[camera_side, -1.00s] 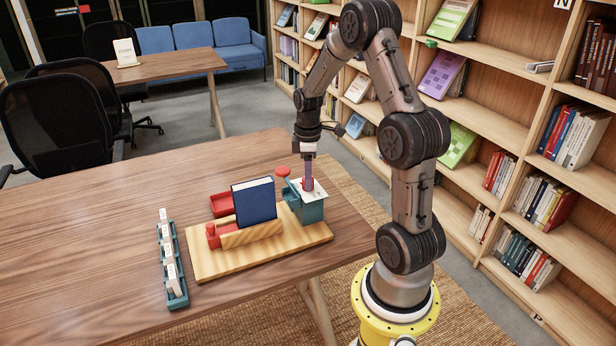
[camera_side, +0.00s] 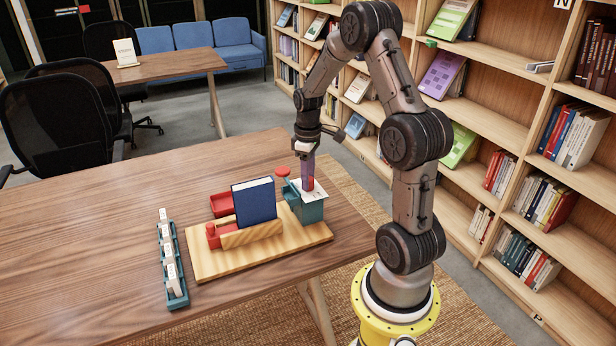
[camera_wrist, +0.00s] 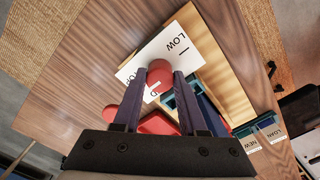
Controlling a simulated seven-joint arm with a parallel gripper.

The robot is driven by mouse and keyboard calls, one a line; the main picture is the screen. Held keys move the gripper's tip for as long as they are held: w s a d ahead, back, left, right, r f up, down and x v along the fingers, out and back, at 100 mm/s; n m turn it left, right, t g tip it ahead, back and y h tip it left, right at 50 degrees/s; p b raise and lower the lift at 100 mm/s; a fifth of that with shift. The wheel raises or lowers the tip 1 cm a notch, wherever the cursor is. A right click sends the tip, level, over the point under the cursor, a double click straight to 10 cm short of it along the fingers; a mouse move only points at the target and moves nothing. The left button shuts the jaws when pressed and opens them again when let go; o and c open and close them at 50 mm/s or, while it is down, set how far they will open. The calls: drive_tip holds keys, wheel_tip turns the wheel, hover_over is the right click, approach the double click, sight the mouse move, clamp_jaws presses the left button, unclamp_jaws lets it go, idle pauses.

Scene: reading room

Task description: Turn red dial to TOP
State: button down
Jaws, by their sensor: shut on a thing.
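The red dial (camera_side: 310,183) sits on a white card (camera_side: 300,194) on top of a teal box (camera_side: 312,212) at the right end of a wooden board. In the wrist view, the round red dial (camera_wrist: 160,72) is between the two purple fingers of my gripper (camera_wrist: 162,76), which is shut on it. The white card (camera_wrist: 178,44) reads LOW and TOP, with tick marks; a third word is partly hidden, showing a D. My gripper (camera_side: 307,171) points down from above in the side view.
A red-topped teal lever (camera_side: 283,172) stands close left of the box. The left tabletop is clear.

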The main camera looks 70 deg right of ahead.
drive_tip(key=shift+r, duration=0.1)
drive_tip(key=shift+c, duration=2.3)
unclamp_jaws()
